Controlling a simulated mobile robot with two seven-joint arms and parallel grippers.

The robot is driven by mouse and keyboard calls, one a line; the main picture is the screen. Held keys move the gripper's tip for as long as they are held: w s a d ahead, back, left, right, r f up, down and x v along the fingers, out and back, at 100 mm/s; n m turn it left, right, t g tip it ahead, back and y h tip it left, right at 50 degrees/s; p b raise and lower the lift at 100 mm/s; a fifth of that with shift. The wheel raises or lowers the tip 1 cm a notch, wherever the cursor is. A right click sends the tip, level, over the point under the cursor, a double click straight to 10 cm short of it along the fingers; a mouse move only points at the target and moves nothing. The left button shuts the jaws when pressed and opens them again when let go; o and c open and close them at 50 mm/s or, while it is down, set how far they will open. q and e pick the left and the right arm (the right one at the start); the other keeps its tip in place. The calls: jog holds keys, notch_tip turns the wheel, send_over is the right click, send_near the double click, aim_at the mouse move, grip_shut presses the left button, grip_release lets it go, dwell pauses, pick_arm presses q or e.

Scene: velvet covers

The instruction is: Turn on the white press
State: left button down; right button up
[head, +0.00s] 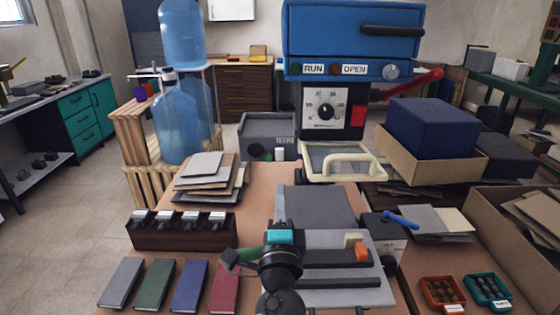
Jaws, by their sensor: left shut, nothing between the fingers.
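A pale grey-white machine (325,296), the likeliest white press, lies flat at the front centre of the brown worktop. Dark bars cross its top. An orange switch (361,251) sits at its right side; whether it is on or off cannot be told. A teal block (280,237) shows at its left. My left gripper (234,261) is shut and empty, low over the machine's left edge, well left of the orange switch. Its black wrist hides part of the machine. A green part behind the gripper is partly covered. My right gripper is not in view.
A blue press (352,30) marked RUN and OPEN stands behind. A small dial box (386,240) adjoins the machine at right. Orange (443,294) and teal (487,290) trays lie farther right.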

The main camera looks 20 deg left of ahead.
aim_at(280, 153)
pick_arm(q)
jog(key=x, duration=1)
jog(key=shift+w, duration=0.2)
jog(key=shift+p, duration=0.35)
